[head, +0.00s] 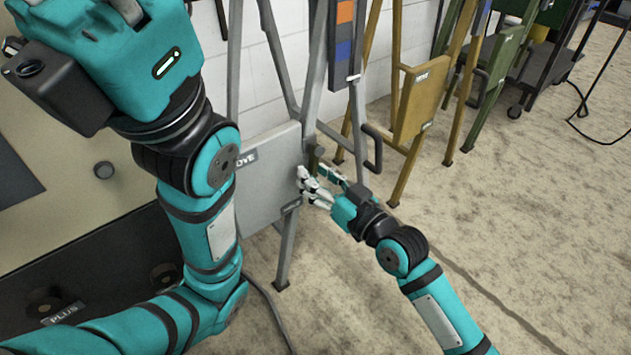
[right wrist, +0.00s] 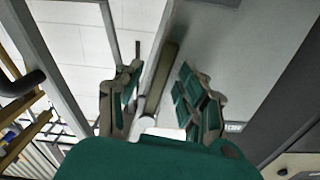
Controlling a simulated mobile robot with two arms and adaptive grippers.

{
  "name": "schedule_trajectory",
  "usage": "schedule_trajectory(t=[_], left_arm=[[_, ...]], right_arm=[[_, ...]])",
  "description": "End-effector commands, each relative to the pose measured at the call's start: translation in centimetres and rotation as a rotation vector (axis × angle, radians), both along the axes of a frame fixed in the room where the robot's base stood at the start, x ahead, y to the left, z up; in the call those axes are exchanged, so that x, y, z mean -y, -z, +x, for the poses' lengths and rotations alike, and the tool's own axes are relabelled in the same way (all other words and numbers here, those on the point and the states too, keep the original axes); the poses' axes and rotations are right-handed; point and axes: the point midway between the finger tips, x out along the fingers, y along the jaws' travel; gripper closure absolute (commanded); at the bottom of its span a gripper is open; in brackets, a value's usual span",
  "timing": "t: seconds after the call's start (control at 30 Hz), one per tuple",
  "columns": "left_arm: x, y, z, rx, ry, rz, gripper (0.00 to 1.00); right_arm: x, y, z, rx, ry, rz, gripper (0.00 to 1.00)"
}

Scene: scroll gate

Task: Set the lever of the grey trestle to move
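The grey trestle (head: 265,185) stands left of centre in the head view, with a flat grey panel between its legs. A dark label partly hidden by my left arm shows the letters "OVE" on the panel. My right gripper (head: 319,185) is at the panel's right edge, its fingers apart. In the right wrist view a dark grey-brown bar, which looks like the lever (right wrist: 160,78), lies between the two spread fingers. There is a visible gap on the right finger's side; contact on the left is unclear. My left gripper is not in view.
A yellow trestle (head: 420,100) and a green trestle (head: 497,75) stand to the right along the wall. A beige board (head: 90,215) with knobs is at the left, partly behind my left arm. The floor at lower right is clear.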

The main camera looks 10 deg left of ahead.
Motion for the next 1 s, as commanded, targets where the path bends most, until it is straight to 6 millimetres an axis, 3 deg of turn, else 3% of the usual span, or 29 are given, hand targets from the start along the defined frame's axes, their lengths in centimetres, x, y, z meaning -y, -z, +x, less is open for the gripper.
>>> schedule_trajectory(t=[0.33,0.63,1.0], left_arm=[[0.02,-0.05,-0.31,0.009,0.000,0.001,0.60],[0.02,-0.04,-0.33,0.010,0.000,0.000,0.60],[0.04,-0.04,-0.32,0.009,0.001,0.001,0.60]], right_arm=[[-0.40,-0.02,0.30,-0.001,0.000,-0.001,0.62],[-0.38,-0.01,0.28,-0.001,0.000,-0.001,0.99],[-0.36,0.00,0.29,-0.001,0.001,-0.001,1.00]])
